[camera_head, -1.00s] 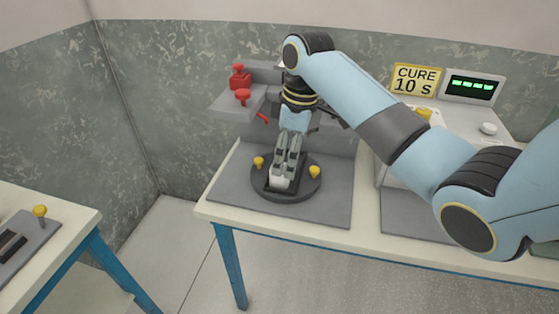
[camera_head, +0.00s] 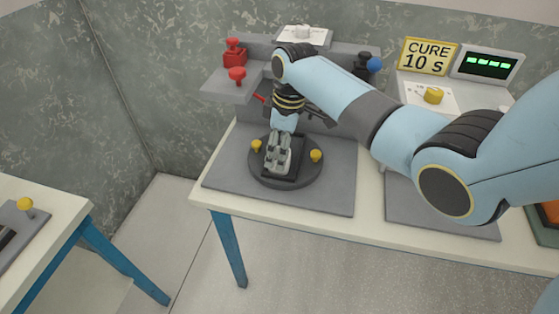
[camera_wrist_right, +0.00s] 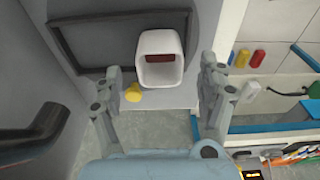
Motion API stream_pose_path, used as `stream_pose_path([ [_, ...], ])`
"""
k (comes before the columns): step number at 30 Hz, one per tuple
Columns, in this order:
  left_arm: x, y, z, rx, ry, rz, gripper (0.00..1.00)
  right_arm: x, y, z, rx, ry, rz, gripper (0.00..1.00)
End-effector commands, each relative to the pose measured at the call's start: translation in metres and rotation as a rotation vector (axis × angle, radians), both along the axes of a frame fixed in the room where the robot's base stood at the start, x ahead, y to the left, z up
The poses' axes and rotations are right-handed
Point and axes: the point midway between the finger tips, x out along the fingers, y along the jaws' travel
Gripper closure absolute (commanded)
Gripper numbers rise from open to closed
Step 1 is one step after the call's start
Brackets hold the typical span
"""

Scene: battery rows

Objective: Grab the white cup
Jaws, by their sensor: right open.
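The white cup (camera_wrist_right: 161,45) shows in the right wrist view as a squarish white cup with its open mouth facing the camera and a dark red patch inside. It sits within a dark rectangular frame on the round grey plate (camera_head: 311,181). My right gripper (camera_wrist_right: 164,72) is open, with one finger on each side of the cup and visible gaps between. In the head view my right gripper (camera_head: 278,158) points down over the round plate and hides the cup. My left gripper is not in view.
Yellow knobs (camera_head: 316,155) stand on the round plate's edges. A blue knob (camera_head: 375,65) and a CURE 10 S sign (camera_head: 428,57) stand to the right. The bench front (camera_head: 290,220) is clear.

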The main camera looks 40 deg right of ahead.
Motion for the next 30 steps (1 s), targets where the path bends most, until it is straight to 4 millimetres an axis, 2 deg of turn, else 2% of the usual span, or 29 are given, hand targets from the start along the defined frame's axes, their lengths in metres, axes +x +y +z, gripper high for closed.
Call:
stream_pose_path([
  [4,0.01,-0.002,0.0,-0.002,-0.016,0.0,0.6,0.001,0.001,-0.019,0.0,0.001,-0.001,0.25],
  [12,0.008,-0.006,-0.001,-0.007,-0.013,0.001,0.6,0.002,0.002,-0.022,-0.001,-0.001,0.0,0.25],
  [24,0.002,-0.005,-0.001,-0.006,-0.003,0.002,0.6,0.002,0.002,-0.022,0.0,0.0,0.0,0.75],
  [30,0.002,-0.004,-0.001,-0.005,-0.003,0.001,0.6,0.002,0.001,-0.021,-0.001,-0.001,0.0,0.75],
])
